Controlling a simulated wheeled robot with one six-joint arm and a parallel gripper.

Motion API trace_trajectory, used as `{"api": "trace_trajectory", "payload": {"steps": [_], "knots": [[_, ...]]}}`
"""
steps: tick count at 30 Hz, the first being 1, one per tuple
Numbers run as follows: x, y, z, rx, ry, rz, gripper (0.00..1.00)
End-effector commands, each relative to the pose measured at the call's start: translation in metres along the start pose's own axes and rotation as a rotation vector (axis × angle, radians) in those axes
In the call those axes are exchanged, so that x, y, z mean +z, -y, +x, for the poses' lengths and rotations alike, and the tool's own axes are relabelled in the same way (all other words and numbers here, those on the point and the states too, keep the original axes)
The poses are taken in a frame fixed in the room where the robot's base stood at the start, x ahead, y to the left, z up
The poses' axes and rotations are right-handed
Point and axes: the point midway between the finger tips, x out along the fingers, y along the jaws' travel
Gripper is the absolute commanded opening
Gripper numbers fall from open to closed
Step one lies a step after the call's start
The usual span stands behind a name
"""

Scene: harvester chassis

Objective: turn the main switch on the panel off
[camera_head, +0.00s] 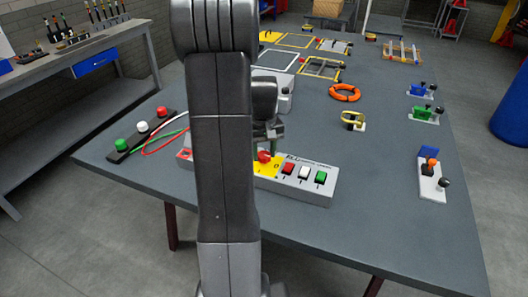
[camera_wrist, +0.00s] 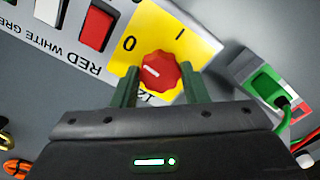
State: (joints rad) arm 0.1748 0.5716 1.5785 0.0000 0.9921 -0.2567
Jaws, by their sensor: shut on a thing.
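The main switch is a red knob (camera_wrist: 160,72) on a yellow plate (camera_wrist: 203,47) marked 0 and I. A short white mark shows on the left part of the knob in the wrist view. In the head view the knob (camera_head: 264,156) sits at the left part of the grey panel box (camera_head: 305,186), partly behind my arm. My gripper (camera_wrist: 158,80) is shut on the knob, with one green finger on each side of it. The head view shows my gripper (camera_head: 268,133) coming from above; my arm hides part of the panel.
Red (camera_head: 288,169), white (camera_head: 304,172) and green (camera_head: 320,177) buttons stand right of the switch. A black strip with buttons (camera_head: 142,138) and loose cables lies at the left. An orange ring (camera_head: 345,92) and lever blocks (camera_head: 431,180) lie to the right. The table's front right is clear.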

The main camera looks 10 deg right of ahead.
Motion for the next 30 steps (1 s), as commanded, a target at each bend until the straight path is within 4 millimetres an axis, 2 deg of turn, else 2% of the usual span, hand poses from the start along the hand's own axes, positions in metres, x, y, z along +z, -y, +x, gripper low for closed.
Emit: {"api": "trace_trajectory", "payload": {"steps": [9, 24, 25, 28, 30], "knots": [[-0.0009, -0.0002, -0.0011, 0.001, -0.003, -0.108, 0.18], [-0.001, -0.0003, -0.0013, 0.002, -0.004, -0.127, 0.18], [-0.001, -0.0003, -0.0013, 0.002, -0.004, -0.127, 0.42], [-0.0008, -0.0003, -0.0011, 0.002, -0.003, -0.126, 0.62], [-0.0007, -0.0002, -0.0008, 0.001, -0.002, -0.126, 0.62]]}}
